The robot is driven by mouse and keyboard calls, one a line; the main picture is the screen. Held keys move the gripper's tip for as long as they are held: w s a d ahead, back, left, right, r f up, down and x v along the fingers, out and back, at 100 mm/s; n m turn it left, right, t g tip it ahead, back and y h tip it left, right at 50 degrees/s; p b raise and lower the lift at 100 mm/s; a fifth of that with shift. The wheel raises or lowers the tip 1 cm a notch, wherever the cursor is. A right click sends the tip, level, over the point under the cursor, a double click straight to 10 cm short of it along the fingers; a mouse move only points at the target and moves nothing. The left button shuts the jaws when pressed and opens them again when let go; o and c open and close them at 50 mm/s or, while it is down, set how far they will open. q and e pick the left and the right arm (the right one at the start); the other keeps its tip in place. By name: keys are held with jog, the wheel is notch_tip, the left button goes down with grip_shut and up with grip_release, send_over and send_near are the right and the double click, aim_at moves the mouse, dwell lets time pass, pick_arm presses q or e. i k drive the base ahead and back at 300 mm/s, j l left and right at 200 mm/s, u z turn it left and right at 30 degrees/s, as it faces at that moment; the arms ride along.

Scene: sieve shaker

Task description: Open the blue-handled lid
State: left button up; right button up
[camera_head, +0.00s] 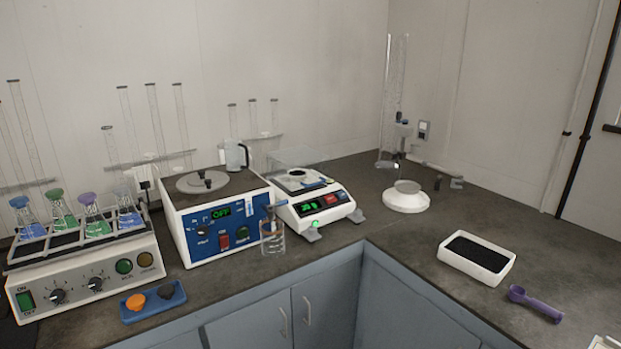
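I cannot clearly make out a lid with a blue handle. The white balance (322,207) in the middle has a clear cover (297,157) at its back and a small blue piece (309,187) near its pan; whether the two are joined is too small to tell. Left of it, a white device with a blue front panel (221,228) has a round grey lid (202,181) with dark knobs lying flat on its top. Neither of my grippers can be made out.
A beaker (272,238) with a blue-topped item stands before the balance. A shaker with several flasks (83,262) and a blue tray (153,306) are at left. A white tray with dark contents (446,253) and a purple scoop (536,304) lie at right.

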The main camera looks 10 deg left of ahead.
aim_at(323, 180)
jog(key=i+l, duration=0.2)
jog(key=i, duration=0.35)
jog(key=i+l+z, duration=0.1)
jog(key=i, duration=0.5)
jog(key=l, duration=0.1)
